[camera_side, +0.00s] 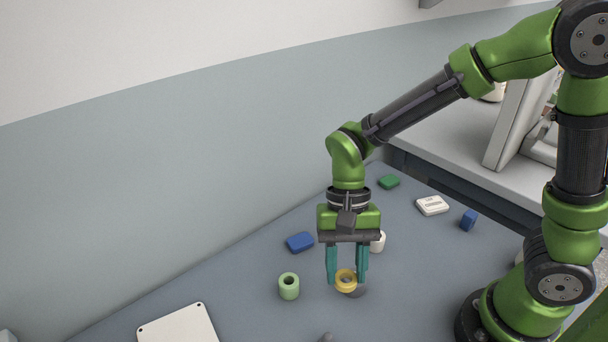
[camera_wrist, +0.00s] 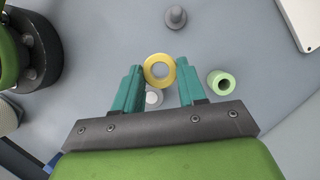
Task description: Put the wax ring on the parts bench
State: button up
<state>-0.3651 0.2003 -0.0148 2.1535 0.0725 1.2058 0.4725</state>
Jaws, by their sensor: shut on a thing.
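The wax ring is a yellow ring (camera_side: 346,281) held between the teal fingers of my gripper (camera_side: 347,280). In the side view it hangs just above the grey-blue bench top (camera_side: 420,280), with a dark shadow beside it. In the wrist view the yellow ring (camera_wrist: 160,69) sits between the two fingertips (camera_wrist: 159,72), its hole facing the camera. My gripper is shut on it. I cannot tell for certain which surface is the parts bench; the ring is over the grey-blue top.
A green cylinder (camera_side: 289,286) stands left of my gripper and a white cylinder (camera_side: 378,241) behind it. A blue block (camera_side: 300,242) lies behind left. A grey peg (camera_wrist: 175,17) stands nearby. A white plate (camera_side: 180,328) lies front left. Blue, white and green pieces lie at the back right.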

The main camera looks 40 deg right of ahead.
jog(key=w+d+m+t+y, duration=0.15)
jog(key=w+d+m, duration=0.55)
jog(key=w+d, duration=0.7)
notch_tip(320, 180, up, 8)
jog(key=m+t+h, duration=0.6)
jog(key=m+h, duration=0.1)
jog(key=m, duration=2.1)
send_over(463, 139)
jog(key=shift+g, duration=0.35)
jog(key=f, duration=0.6)
jog(key=s+f, duration=0.1)
jog(key=f, duration=0.2)
jog(key=shift+a+f, duration=0.2)
jog(key=shift+a, duration=0.1)
jog(key=shift+f, duration=0.15)
jog(key=o, duration=1.1)
